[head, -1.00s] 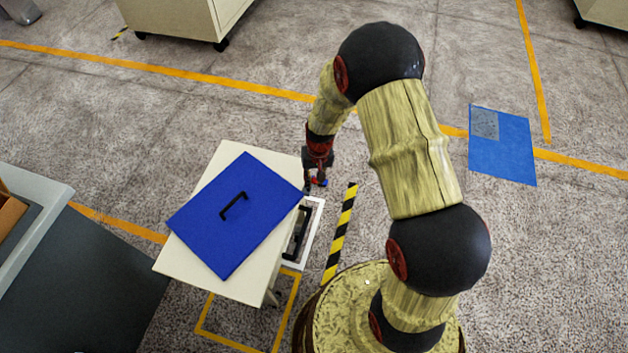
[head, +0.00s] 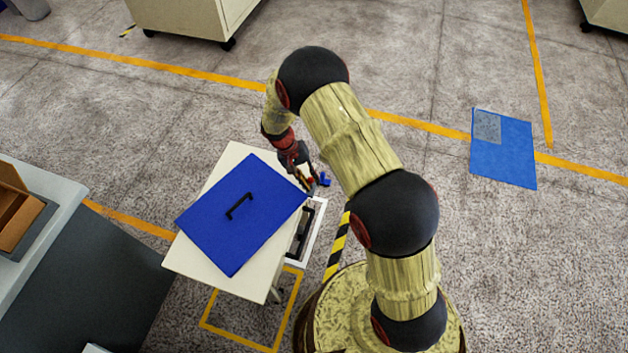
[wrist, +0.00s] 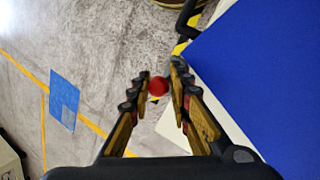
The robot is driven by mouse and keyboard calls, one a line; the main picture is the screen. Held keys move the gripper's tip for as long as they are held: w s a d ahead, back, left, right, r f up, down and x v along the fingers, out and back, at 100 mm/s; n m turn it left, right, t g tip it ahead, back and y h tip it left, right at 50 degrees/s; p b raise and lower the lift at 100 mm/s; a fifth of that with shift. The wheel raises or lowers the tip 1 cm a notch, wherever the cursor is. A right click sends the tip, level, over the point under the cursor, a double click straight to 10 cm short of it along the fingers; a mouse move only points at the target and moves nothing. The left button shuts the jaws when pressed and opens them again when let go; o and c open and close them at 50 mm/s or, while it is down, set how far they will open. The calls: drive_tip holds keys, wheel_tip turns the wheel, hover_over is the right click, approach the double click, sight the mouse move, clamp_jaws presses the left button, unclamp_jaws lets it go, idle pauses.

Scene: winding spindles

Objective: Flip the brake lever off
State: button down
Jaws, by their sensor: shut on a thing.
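The brake lever shows as a round red knob (wrist: 158,86) between my fingers in the wrist view. In the head view only a small bit of red (head: 311,181) shows at my fingertips, beside a small blue part (head: 324,179). The lever's shaft and its angle cannot be made out. My gripper (head: 316,184) is at the right corner of the blue panel, tilted, with its wrist leaning to the left.
A blue panel (head: 215,230) with a black handle (head: 238,206) lies on a cream cabinet (head: 190,262). A white frame (head: 318,222) with a black handle stands at its right side. Striped tape (head: 337,247) marks the floor. Open floor lies beyond.

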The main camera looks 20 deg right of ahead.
drive_tip(key=shift+w+a+f+g+h+b, duration=0.25)
drive_tip(key=shift+a+g+h+b, duration=0.2)
drive_tip(key=shift+g+h, duration=0.35)
drive_tip(key=shift+w+a+f+g+h+b, duration=0.15)
drive_tip(key=shift+w+a+g+h+b, duration=0.35)
drive_tip(key=shift+h, duration=0.5)
drive_tip(key=shift+s+d, duration=0.1)
drive_tip(key=shift+s, duration=0.15)
drive_tip(key=c, duration=1.7)
unclamp_jaws()
drive_tip(key=shift+r, duration=0.1)
drive_tip(key=shift+o, duration=0.2)
drive_tip(key=shift+w, duration=0.1)
drive_tip(key=v, duration=0.8)
drive_tip(key=shift+w, duration=0.1)
